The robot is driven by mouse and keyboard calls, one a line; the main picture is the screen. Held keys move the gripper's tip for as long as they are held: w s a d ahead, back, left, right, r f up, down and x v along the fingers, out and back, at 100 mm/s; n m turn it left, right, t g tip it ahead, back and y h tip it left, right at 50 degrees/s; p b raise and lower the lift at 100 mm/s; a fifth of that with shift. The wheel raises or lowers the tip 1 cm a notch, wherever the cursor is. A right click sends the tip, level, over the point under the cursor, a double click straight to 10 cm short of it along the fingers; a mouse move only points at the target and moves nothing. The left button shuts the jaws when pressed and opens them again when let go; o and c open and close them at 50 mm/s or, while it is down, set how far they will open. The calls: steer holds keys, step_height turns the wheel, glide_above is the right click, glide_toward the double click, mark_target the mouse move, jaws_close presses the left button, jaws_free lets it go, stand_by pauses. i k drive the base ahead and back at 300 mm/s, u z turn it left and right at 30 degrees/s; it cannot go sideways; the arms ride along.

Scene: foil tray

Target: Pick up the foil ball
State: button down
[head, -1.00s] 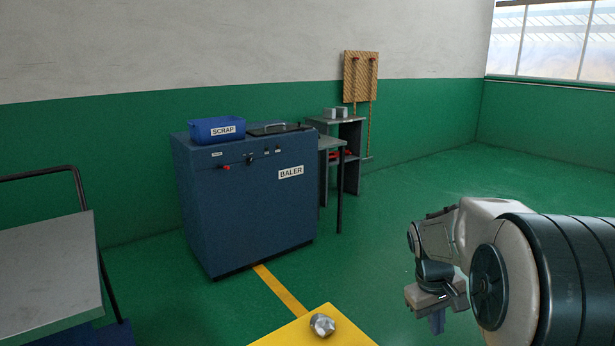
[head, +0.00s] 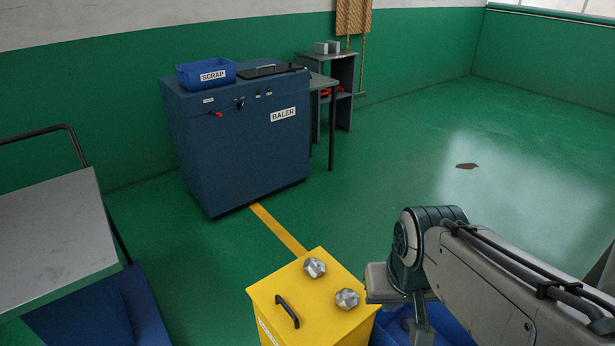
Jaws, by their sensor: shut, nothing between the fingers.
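Two silver, crumpled-looking foil balls lie on the top of a yellow box. One foil ball (head: 315,267) is near the box's far corner, and the other foil ball (head: 347,300) is nearer its right edge. My gripper (head: 421,332) points down at the right of the yellow box (head: 304,320), over a blue container (head: 447,325). It is shut and empty, apart from both balls. The near ball is the closer one to it. The fingertips are near the picture's bottom edge.
The yellow box has a black handle (head: 288,311) on top. A blue baler (head: 240,140) stands behind, with a blue scrap bin (head: 205,72) on it. A grey-topped cart (head: 50,235) is at the left.

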mark_target(314, 268)
steer(key=z, duration=3.1)
steer(key=k, duration=1.5)
steer(key=u, duration=2.55)
steer(key=i, duration=0.5)
steer(key=z, duration=0.1)
